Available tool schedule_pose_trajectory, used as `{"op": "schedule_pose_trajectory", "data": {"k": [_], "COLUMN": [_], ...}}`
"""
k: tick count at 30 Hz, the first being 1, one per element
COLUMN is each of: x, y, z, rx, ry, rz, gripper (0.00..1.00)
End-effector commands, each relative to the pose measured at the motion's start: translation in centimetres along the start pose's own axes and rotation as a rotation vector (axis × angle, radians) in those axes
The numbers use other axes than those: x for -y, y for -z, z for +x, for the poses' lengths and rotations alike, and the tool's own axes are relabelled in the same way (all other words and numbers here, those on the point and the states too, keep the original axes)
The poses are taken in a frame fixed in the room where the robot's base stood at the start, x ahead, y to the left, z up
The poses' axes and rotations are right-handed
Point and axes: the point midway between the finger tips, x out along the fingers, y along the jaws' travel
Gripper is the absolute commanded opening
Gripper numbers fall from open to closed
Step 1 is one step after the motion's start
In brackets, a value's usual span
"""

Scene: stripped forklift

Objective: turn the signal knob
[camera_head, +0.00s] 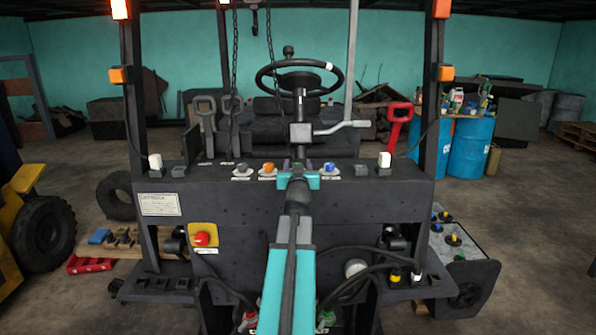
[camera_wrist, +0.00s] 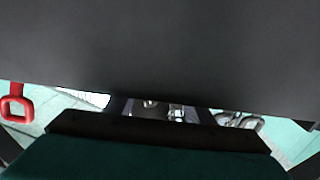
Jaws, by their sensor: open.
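The forklift's dark dashboard (camera_head: 370,193) carries a row of small knobs. I cannot tell by a label which is the signal knob. My gripper (camera_head: 299,178) is at the middle of the row, between the orange and blue knobs, with its teal jaws spread open. My arm and wrist hide what lies directly ahead of it, so contact cannot be told. In the wrist view a dark surface fills the upper part and no knob shows clearly.
The steering wheel (camera_head: 299,76) and a grey lever (camera_head: 342,127) stand behind the row. A red handle (camera_head: 399,120) is at right; it also shows in the wrist view (camera_wrist: 16,108). A red button (camera_head: 201,239) sits on the front panel. Chains hang at upper left.

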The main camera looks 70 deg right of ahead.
Motion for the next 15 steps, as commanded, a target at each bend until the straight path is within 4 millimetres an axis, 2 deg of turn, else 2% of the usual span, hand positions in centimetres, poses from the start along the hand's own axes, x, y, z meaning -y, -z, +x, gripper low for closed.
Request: {"op": "schedule_pose_trajectory", "data": {"k": [8,15], "x": [0.0,0.0], "y": [-0.1,-0.1], "z": [-1.3,-3.5], "rx": [-0.001,-0.001], "ry": [0.000,0.000], "rz": [0.000,0.000], "gripper": [0.48,0.48]}}
